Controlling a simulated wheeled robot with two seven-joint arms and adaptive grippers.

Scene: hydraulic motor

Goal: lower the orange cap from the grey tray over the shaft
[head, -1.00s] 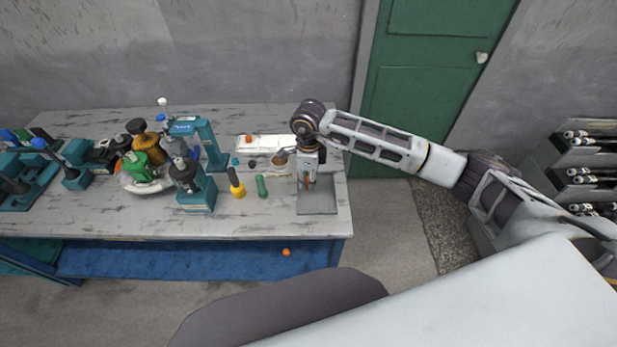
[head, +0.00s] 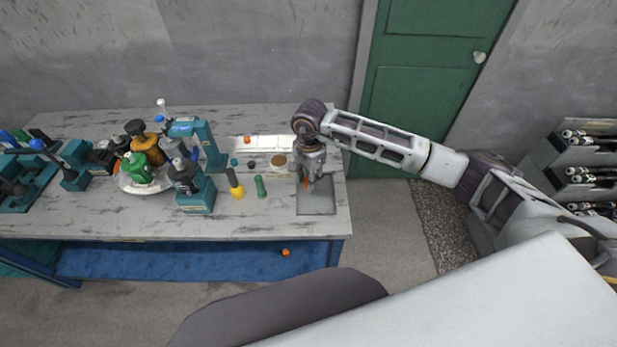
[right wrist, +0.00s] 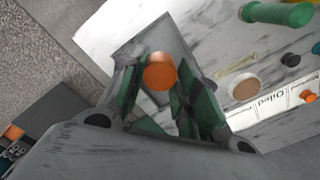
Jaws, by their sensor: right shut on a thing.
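The orange cap (right wrist: 160,72) is between the green-padded fingers of my right gripper (right wrist: 165,100) in the right wrist view. My right gripper (head: 310,184) points down over the grey tray (head: 316,204) in the head view and is shut on the cap, which shows there as a small orange spot (head: 307,182). The grey tray (right wrist: 172,45) lies behind the cap in the wrist view. I cannot tell whether the cap touches the tray. I cannot pick out the shaft with certainty. My left gripper is not in view.
A yellow-and-black tool (head: 236,185) and a green handle (head: 261,187) lie left of the tray. Teal stands (head: 197,190) and bottles crowd the table's left. Another orange piece (head: 247,139) is on the white strip behind; one more (head: 286,252) lies below the table.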

